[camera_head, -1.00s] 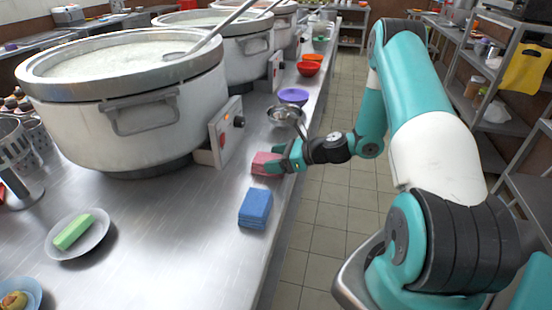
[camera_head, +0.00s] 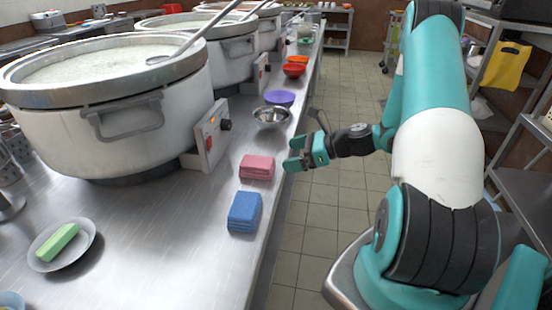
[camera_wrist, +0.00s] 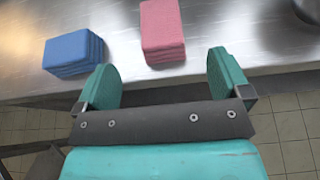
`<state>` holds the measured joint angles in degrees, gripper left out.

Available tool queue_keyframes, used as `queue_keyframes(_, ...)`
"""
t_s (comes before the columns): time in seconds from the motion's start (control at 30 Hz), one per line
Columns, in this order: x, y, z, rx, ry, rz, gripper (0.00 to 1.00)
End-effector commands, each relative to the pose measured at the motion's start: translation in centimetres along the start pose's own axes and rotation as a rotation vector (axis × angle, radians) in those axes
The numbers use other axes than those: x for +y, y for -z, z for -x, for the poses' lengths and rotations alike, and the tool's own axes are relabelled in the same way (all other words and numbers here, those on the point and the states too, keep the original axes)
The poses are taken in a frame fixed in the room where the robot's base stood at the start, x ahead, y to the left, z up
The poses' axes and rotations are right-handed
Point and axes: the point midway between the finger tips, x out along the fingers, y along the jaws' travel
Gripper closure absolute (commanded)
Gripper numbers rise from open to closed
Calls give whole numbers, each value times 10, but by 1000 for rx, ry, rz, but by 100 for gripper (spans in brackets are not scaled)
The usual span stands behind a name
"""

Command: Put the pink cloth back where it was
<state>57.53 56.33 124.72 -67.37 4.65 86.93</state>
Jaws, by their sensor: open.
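The pink cloth (camera_head: 257,167) lies folded on the steel counter, near its front edge, just behind the folded blue cloth (camera_head: 244,211). In the wrist view the pink cloth (camera_wrist: 162,30) lies ahead of my fingers, a little to the right of the blue cloth (camera_wrist: 74,52). My gripper (camera_head: 296,154) is open and empty, over the counter's edge to the right of the pink cloth and apart from it. Both spread fingers of my gripper (camera_wrist: 165,84) show in the wrist view, with nothing between them.
A metal bowl (camera_head: 271,116) stands behind the pink cloth, with a purple bowl (camera_head: 279,98) and a red bowl (camera_head: 294,70) farther back. A large congee pot (camera_head: 150,125) with a control box (camera_head: 212,136) stands to the left. A plate (camera_head: 82,247) holds a green block.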

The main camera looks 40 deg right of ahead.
Motion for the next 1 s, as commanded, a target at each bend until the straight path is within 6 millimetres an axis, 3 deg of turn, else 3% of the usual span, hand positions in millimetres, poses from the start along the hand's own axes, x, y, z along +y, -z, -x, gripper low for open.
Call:
queue_keyframes(0.2,1,-2,23,3,-4,10,5)
queue_keyframes(0.37,22,-29,8,48,-110,194,5)
queue_keyframes(0.47,54,-61,-12,94,-253,449,5)
queue_keyframes(0.6,115,-104,-33,127,-488,872,5)
queue_keyframes(0.7,161,-129,-38,119,-652,1168,5)
queue_keyframes(0.87,234,-159,-29,53,-897,1631,5)
queue_keyframes(1.0,292,-174,-6,-54,-1091,2017,5)
